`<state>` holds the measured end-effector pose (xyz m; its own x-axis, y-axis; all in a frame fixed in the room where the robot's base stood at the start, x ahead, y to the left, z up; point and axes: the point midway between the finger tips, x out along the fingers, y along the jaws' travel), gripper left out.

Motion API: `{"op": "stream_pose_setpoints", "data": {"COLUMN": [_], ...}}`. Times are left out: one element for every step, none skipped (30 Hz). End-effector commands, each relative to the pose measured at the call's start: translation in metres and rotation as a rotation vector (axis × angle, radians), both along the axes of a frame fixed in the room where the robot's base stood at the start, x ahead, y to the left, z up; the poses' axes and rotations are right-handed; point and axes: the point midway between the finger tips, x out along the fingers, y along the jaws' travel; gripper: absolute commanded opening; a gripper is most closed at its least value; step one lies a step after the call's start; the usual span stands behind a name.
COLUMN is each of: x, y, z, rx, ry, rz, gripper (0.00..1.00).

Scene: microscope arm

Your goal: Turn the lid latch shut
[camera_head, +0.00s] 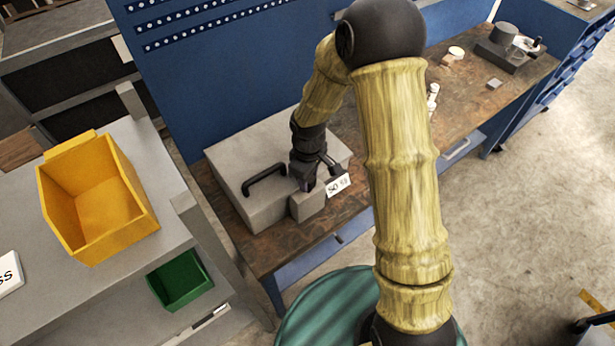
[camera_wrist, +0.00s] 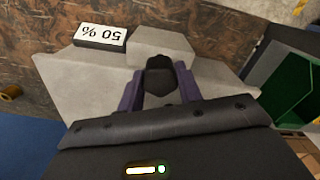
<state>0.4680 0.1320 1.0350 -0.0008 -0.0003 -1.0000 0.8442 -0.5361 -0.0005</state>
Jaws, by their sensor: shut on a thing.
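A grey box (camera_head: 240,158) with a flat lid and a dark bar handle (camera_head: 264,180) stands on the brown workbench. A grey block sticks out at its front (camera_head: 307,204). My gripper (camera_head: 306,183) points down at the lid's front edge beside this block. In the wrist view, the two purple fingers of my gripper (camera_wrist: 159,70) stand on either side of a dark latch (camera_wrist: 160,85) and are shut on it. The latch's lower part is hidden by the gripper body. The latch cannot be made out in the head view.
A yellow bin (camera_head: 98,198) and a green bin (camera_head: 180,281) are on grey shelving at left. A blue pegboard (camera_head: 225,80) rises behind the box. Small objects stand at the bench's far right end.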

Motion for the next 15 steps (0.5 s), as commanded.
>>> {"op": "stream_pose_setpoints", "data": {"x": [0.0008, 0.0007, 0.0005, 0.0004, 0.0004, 0.0002, 0.0001, -0.0001, -0.0002, -0.0003, -0.0004, -0.0004, -0.0005, -0.0005, -0.0005], "y": [-0.0008, -0.0004, -0.0001, 0.0000, 0.0000, 0.0003, 0.0005, 0.0006, 0.0007, 0.0008, 0.0009, 0.0010, 0.0010, 0.0010, 0.0010], "z": [0.0008, 0.0009, 0.0009, 0.0009, 0.0009, 0.0008, 0.0008, 0.0007, 0.0007, 0.0006, 0.0006, 0.0005, 0.0005, 0.0005, 0.0004], "rx": [0.000, 0.000, 0.000, 0.000, 0.000, 0.000, 0.000, 0.000, -0.001, -0.001, -0.001, -0.001, -0.001, -0.001, -0.001], "ry": [-0.001, -0.001, -0.001, -0.001, -0.001, 0.000, 0.000, 0.000, 0.001, 0.001, 0.001, 0.001, 0.001, 0.001, 0.001], "rz": [0.040, 0.068, 0.104, 0.128, 0.155, 0.185, 0.208, 0.229, 0.256, 0.273, 0.291, 0.312, 0.324, 0.336, 0.351], "gripper": [0.12, 0.12, 0.12, 0.12, 0.12, 0.12, 0.12, 0.12, 0.12, 0.12, 0.12, 0.12, 0.12, 0.12, 0.12]}}
